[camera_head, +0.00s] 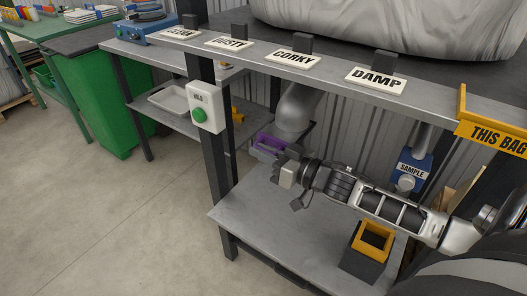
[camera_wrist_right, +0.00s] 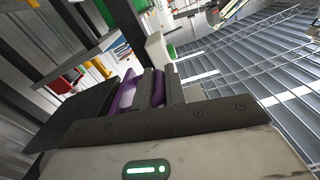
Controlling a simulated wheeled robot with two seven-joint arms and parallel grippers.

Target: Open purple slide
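The purple slide (camera_head: 268,146) sits under the shelf, below the grey spout (camera_head: 295,108). My right gripper (camera_head: 279,171) is right by its near side, with the arm reaching in from the right. In the right wrist view purple parts of the slide (camera_wrist_right: 126,92) show on both sides of the dark fingers (camera_wrist_right: 152,88). The fingers look close together there. I cannot tell whether they grip any part of the slide or only stand against it. My left gripper is not in view.
A lower grey table (camera_head: 245,215) lies under the arm, with a yellow-topped dark box (camera_head: 373,240) on it. A blue sample slide (camera_head: 411,170) hangs to the right. A post with a green-button box (camera_head: 205,108) stands left. Label plates, including DAMP (camera_head: 375,77), line the shelf above.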

